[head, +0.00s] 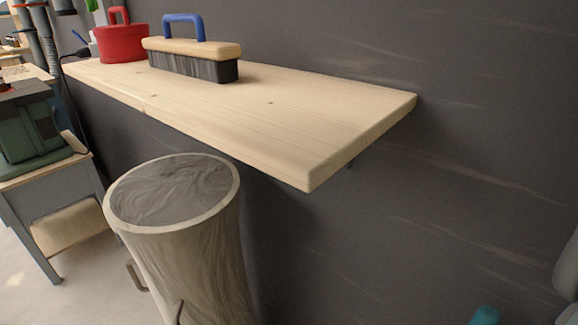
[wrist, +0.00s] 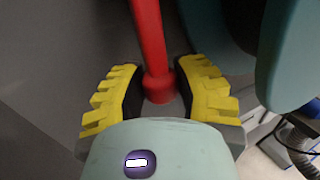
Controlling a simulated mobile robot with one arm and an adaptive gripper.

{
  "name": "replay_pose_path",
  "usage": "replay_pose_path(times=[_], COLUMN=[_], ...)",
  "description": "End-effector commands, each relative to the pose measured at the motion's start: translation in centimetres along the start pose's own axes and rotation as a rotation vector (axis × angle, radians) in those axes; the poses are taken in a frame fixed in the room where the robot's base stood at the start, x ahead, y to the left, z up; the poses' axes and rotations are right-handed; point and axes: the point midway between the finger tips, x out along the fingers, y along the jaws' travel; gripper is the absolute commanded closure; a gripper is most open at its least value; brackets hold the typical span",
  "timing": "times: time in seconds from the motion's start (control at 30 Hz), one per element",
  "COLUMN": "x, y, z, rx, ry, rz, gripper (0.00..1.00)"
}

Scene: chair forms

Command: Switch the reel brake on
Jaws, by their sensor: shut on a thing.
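In the wrist view, my gripper (wrist: 158,88) has its two yellow ribbed fingers on either side of a red bar (wrist: 149,35). The bar comes down from the top edge and ends in a thicker red knob between the dark finger pads. The fingers are closed on this red part. I cannot tell from this view whether it is the reel brake's lever, or which position it is in. A large teal rounded body (wrist: 291,50) fills the upper right; I cannot tell what it is. No reel or brake is recognisable in the head view.
In the head view, a wooden shelf (head: 290,115) carries a brush (head: 193,66) with a blue handle and a red lidded pot (head: 120,43). A workbench (head: 35,195) is at left. Hoses (wrist: 300,140) show at the wrist view's lower right.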

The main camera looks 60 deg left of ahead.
Motion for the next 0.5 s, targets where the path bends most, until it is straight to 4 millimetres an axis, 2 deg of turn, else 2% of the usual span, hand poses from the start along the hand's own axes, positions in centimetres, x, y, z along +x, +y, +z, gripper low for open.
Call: replay_pose_path(times=[0.1, 0.5], x=[0.01, -0.18], y=[-0.02, 0.37], z=[0.03, 0.25], rx=[0.0, 0.031], ry=[-0.001, 0.011], rz=[-0.001, 0.001], gripper=[1.0, 1.0])
